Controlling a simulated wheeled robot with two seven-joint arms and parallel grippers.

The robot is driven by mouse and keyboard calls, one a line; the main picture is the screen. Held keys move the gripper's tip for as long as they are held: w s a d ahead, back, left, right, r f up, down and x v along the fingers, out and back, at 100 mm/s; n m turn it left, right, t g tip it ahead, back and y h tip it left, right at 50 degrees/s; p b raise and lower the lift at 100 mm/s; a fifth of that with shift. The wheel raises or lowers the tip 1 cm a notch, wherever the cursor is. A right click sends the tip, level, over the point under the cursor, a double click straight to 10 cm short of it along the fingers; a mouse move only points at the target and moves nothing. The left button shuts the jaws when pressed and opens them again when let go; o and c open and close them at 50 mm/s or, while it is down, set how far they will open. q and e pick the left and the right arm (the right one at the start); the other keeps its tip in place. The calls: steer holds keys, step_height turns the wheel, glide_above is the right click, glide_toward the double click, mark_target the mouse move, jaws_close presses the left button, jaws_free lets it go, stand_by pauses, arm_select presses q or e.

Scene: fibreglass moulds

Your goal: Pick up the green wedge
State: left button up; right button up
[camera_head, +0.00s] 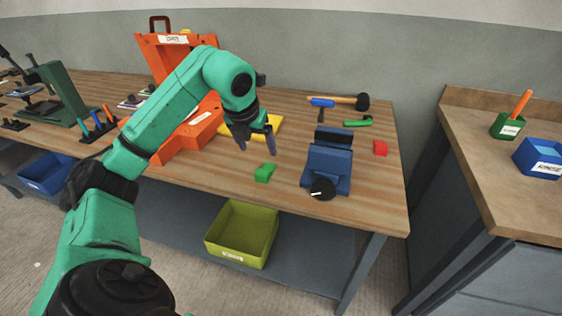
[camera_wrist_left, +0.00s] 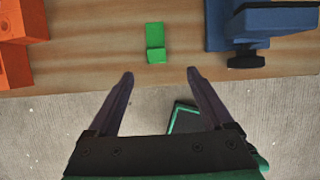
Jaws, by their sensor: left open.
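The green wedge (camera_head: 265,172) lies on the wooden workbench (camera_head: 222,170), near its front edge and left of the blue vise. It also shows in the left wrist view (camera_wrist_left: 155,44), beyond the fingertips. My left gripper (camera_head: 256,144) is above the bench, just behind and left of the wedge in the head view. In the left wrist view my left gripper (camera_wrist_left: 160,74) has its fingers apart with nothing between them. The wedge lies clear of the fingers. My right gripper is not in view.
A blue vise (camera_head: 329,165) stands right of the wedge, and an orange fixture (camera_head: 178,135) stands left. A red block (camera_head: 380,148), a mallet (camera_head: 345,101) and a yellow piece (camera_head: 268,125) lie on the bench. A yellow-green bin (camera_head: 241,234) is below.

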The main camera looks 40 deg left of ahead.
arm_select(q)
steer(key=f, duration=0.1)
glide_toward(261, 175)
steer(key=f, duration=0.2)
steer(key=w+f, duration=0.1)
steer(key=w+f+p, duration=0.1)
steer(key=shift+w+a+f, duration=0.25)
steer(key=shift+a+f, duration=0.05)
steer(key=shift+a, duration=0.1)
steer(key=x, duration=0.1)
steer(key=p+x, duration=0.1)
steer(key=x, duration=0.2)
steer(key=shift+s+p, duration=0.3)
steer(key=shift+f, duration=0.25)
steer(key=shift+w, duration=0.1)
steer(key=shift+c, duration=0.9)
jaws_close()
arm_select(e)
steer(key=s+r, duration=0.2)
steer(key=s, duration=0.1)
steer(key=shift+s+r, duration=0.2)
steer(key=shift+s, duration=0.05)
